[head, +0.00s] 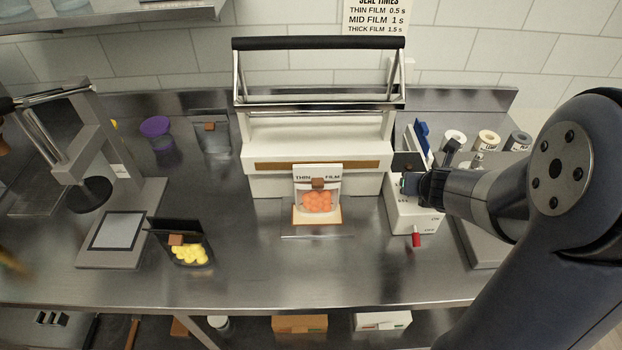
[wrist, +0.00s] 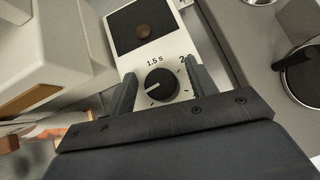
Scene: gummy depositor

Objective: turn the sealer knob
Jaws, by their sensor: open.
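The sealer knob (wrist: 162,83) is a round black dial with a white pointer line, on the white face of the control box (head: 412,219). In the wrist view the pointer is toward the left, and the marks "1.5 s" and "2" show above the knob. My gripper (wrist: 158,85) is open, with one finger on each side of the knob; I cannot tell whether they touch it. In the head view my gripper (head: 410,184) is over the control box and hides the knob. The white sealer (head: 318,140) stands left of the box with its black-handled bar raised.
A "THIN FILM" bag (head: 317,200) of orange gummies stands before the sealer. A bag of yellow gummies (head: 187,250) is at left, near a press stand (head: 105,255). Rolls (head: 487,141) stand behind my arm. A red-tipped lever (head: 416,239) sticks out of the box front.

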